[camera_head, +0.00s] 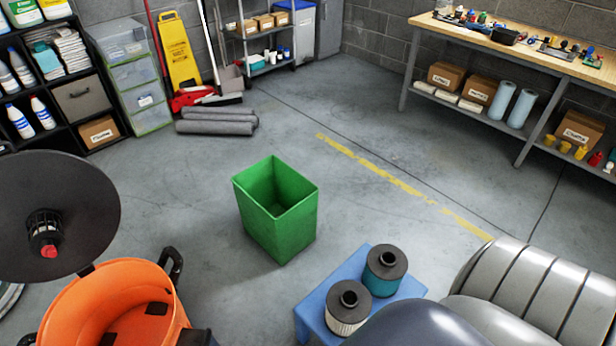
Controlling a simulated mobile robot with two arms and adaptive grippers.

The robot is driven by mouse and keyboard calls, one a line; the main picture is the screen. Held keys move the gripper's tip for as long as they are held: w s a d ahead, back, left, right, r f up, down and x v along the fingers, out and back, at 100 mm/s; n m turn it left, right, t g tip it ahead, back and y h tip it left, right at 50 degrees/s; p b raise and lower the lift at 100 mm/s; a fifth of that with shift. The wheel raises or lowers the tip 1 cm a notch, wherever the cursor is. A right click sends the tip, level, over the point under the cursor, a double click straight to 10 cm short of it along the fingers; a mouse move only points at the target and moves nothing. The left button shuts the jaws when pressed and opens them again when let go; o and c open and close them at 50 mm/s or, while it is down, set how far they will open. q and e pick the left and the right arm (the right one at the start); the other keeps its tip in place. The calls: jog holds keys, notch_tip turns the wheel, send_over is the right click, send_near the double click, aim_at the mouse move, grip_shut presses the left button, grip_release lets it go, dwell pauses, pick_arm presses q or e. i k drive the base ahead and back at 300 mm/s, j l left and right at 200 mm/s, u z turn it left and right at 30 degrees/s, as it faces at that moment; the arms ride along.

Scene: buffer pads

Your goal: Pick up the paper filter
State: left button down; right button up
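Two cylindrical filters with dark ring-shaped tops stand upright on a small blue stool (312,312) at the bottom centre. The nearer one has a pale pleated side and looks like the paper filter (347,318); its lower part is partly hidden by a dark rounded shape at the bottom edge. The other filter (384,274) has a teal side and stands just behind it to the right. Neither of my grippers is in view.
An open orange drum (118,302) stands at bottom left, with a large dark disc (85,200) above it. An empty green bin (276,212) stands mid-floor. A grey ribbed object (530,285) is at right. A workbench (520,45) and shelves line the walls.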

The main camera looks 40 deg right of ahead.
aim_at(341, 321)
jog(key=z, duration=1.65)
